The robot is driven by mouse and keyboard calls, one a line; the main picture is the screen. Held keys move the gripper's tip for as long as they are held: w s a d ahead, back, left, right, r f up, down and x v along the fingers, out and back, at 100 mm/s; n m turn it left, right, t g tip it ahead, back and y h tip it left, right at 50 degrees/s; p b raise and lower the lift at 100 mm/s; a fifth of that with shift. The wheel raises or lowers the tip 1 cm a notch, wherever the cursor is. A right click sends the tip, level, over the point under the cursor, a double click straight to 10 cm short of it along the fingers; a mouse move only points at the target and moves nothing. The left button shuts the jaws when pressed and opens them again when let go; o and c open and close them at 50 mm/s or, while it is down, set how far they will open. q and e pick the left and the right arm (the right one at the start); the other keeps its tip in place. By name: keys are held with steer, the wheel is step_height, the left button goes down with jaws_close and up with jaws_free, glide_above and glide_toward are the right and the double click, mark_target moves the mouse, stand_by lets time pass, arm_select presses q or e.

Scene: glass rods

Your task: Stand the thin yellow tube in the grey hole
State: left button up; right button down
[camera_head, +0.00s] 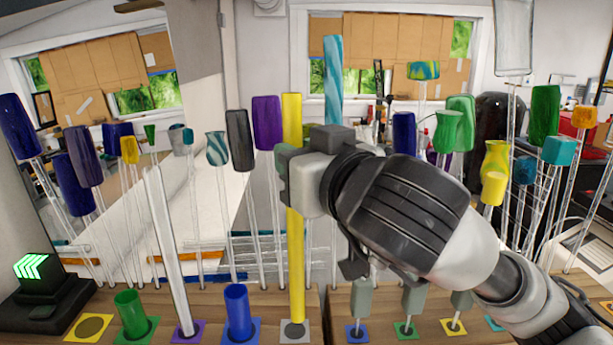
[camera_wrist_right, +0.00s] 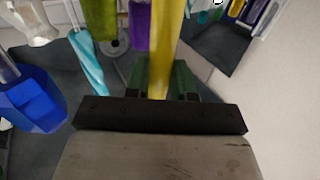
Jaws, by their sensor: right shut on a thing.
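The thin yellow tube (camera_head: 295,260) stands upright near the middle of the head view. My right gripper (camera_head: 287,178), coming in from the right, is shut on it around mid-height. The tube's lower end is over the grey square with the hole (camera_head: 286,337) at the table's front edge. I cannot tell whether the end is in the hole or just above it. In the right wrist view the tube (camera_wrist_right: 168,45) runs up between the fingers (camera_wrist_right: 163,82). My left gripper is not in view.
A blue tube (camera_head: 238,312), a white tube (camera_head: 168,250) and a green tube (camera_head: 131,308) stand on coloured squares to the left. A yellow square (camera_head: 70,333) there is empty. Several coloured-topped glass rods (camera_head: 238,140) stand close behind and to both sides.

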mark_target(298, 224)
steer(key=shift+a+f, duration=0.1)
steer(key=shift+f, duration=0.8)
steer(key=shift+f+b, duration=1.7)
steer(key=shift+b, duration=0.8)
arm_select(q)
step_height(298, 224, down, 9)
steer(key=b, duration=0.4)
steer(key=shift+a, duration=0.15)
arm_select(e)
steer(key=shift+f, duration=1.55)
arm_select(q)
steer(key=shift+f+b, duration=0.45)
steer(key=shift+b, duration=0.15)
arm_select(e)
steer(key=shift+f, duration=0.3)
steer(key=c, duration=0.9)
jaws_free()
steer(key=shift+o, duration=0.2)
steer(key=shift+s, duration=0.1)
